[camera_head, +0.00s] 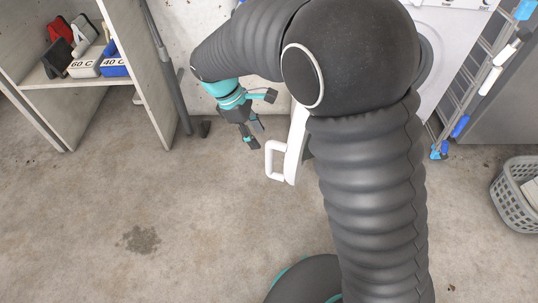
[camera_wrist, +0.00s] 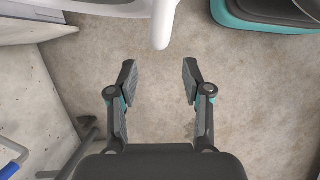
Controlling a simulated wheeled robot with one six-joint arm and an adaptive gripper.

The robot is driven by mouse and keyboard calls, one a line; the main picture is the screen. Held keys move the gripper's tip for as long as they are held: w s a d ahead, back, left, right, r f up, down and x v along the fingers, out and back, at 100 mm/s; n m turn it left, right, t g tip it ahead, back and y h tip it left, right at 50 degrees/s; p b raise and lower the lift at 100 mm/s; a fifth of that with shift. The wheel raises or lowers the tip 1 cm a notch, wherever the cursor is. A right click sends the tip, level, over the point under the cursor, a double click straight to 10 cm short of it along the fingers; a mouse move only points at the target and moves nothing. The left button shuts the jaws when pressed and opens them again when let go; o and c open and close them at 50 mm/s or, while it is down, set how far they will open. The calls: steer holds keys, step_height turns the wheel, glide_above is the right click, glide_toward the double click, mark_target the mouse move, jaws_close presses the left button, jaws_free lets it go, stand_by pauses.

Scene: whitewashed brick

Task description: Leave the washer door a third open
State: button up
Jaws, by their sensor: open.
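The white washer (camera_head: 449,55) stands against the back wall at upper right, largely hidden behind my arm. Its white door (camera_head: 296,142) shows nearly edge-on left of my arm and stands open, swung out from the front; the exact angle is hard to tell. A white loop handle (camera_head: 271,160) sticks out from the door to the left. My gripper (camera_head: 257,122) is open and empty, up and left of the handle and apart from it. In the wrist view, the handle (camera_wrist: 162,25) hangs at top centre, beyond the spread fingertips (camera_wrist: 158,72).
A folded rack (camera_head: 470,88) with blue ends stands right of the washer. A grey basket (camera_head: 512,205) sits at far right. The floor at left is clear.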

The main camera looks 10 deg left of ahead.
mark_target(269, 156)
steer(key=x, duration=0.9)
steer(key=shift+d+f+b, duration=0.1)
steer(key=shift+f+b, duration=0.25)
jaws_close()
